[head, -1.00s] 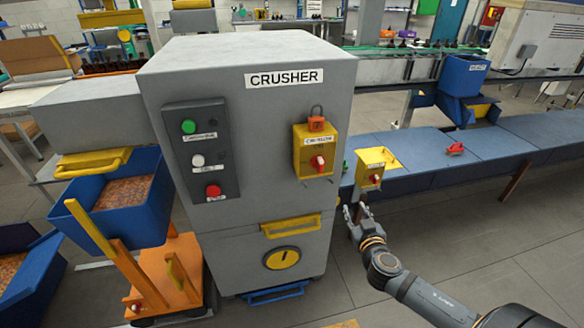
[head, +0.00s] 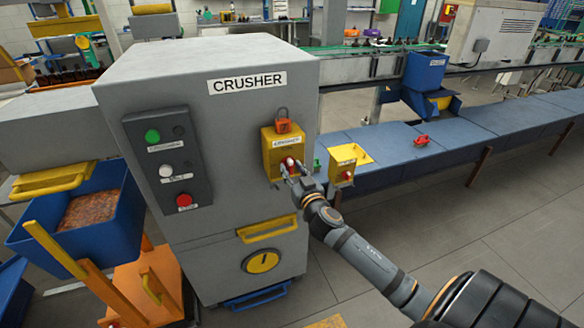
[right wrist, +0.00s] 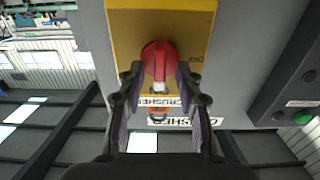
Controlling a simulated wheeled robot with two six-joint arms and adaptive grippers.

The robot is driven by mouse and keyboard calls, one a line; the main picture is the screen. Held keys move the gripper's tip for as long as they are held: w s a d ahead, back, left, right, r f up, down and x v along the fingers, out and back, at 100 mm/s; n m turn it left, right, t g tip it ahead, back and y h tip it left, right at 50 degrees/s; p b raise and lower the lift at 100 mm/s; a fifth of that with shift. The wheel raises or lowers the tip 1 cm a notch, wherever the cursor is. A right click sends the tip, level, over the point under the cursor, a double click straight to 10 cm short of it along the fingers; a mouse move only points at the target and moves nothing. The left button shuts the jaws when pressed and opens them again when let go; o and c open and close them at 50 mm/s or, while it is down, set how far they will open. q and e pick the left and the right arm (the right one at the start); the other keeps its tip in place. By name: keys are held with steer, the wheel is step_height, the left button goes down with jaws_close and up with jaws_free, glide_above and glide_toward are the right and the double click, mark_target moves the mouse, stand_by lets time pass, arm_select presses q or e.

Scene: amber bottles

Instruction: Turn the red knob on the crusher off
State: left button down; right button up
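The crusher (head: 225,120) is a large grey machine with a labelled front. A yellow switch box (head: 270,150) on its front carries the red knob (head: 290,162), partly hidden by my gripper. In the right wrist view the red knob (right wrist: 158,62) shows with a white mark on it, on the yellow plate. My right gripper (head: 295,170) is at the knob. In the right wrist view its two fingers (right wrist: 157,80) are apart, one on each side of the knob's lower part; contact cannot be told. My left gripper is not in view.
An orange padlock (head: 284,125) hangs at the top of the switch box. A second yellow box (head: 342,165) with a red knob stands to the right by the blue bench (head: 480,128). A dark panel (head: 170,160) with buttons is left on the crusher.

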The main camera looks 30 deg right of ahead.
steer(key=shift+w, duration=0.25)
steer(key=shift+d, duration=0.1)
jaws_close()
steer(key=shift+n, duration=0.3)
steer(key=n, duration=0.4)
steer(key=shift+p, duration=0.35)
steer(key=n+p, duration=0.1)
steer(key=n, duration=0.3)
steer(key=shift+a, duration=0.2)
steer(key=n+p, duration=0.1)
steer(key=n, duration=0.4)
steer(key=shift+f, duration=0.1)
steer(key=n+p, duration=0.1)
steer(key=n, duration=0.3)
steer(key=shift+f, duration=0.15)
